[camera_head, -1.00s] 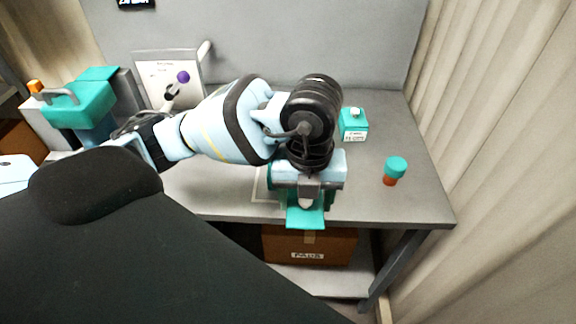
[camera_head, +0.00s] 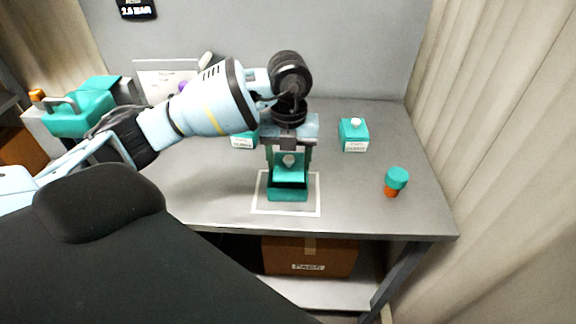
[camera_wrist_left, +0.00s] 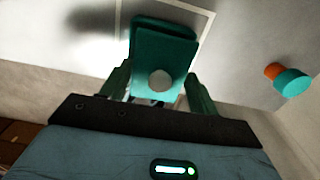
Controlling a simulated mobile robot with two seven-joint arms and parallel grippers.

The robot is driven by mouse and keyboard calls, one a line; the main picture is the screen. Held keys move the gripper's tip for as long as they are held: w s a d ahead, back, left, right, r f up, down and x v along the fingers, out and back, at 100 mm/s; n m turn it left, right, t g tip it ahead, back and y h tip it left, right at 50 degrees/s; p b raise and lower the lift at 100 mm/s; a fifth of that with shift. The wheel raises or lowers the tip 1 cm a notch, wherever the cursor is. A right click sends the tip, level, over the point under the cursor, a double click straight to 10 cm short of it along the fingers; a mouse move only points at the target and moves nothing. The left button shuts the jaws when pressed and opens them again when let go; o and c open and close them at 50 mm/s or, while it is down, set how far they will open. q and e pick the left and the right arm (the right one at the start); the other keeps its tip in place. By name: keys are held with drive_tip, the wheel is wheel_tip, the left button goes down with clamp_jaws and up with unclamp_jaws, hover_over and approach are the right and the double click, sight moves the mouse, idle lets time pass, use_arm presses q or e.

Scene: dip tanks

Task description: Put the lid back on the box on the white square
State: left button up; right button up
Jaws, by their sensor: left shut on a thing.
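My left gripper (camera_head: 289,166) is shut on the teal lid (camera_head: 290,175) by its pale knob, with a finger on each side. The teal box (camera_head: 288,195) stands on the white square (camera_head: 311,208), beneath and slightly in front of the lid in the head view. The lid hides part of the box's top; I cannot tell whether they touch. In the left wrist view the lid (camera_wrist_left: 165,55) lies between the fingers (camera_wrist_left: 160,88), with the box's edge (camera_wrist_left: 165,25) showing beyond it. My right gripper is not in view.
A closed teal box (camera_head: 354,136) stands at the back right. Another teal box (camera_head: 244,140) is partly hidden behind my left arm. An orange jar with a teal cap (camera_head: 396,181) stands at the right. The table (camera_head: 350,190) is clear between the white square and the jar.

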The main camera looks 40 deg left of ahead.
sight(288, 167)
use_arm(q)
drive_tip(key=shift+w+a+f, duration=0.25)
drive_tip(key=shift+w+a, duration=0.1)
drive_tip(key=shift+a, duration=0.05)
drive_tip(key=shift+f, duration=1.55)
drive_tip(key=shift+f, duration=0.15)
drive_tip(key=o, duration=1)
drive_tip(key=shift+c, duration=0.2)
wheel_tip(288, 167, up, 12)
drive_tip(key=shift+r+p, duration=0.15)
drive_tip(key=shift+p, duration=0.15)
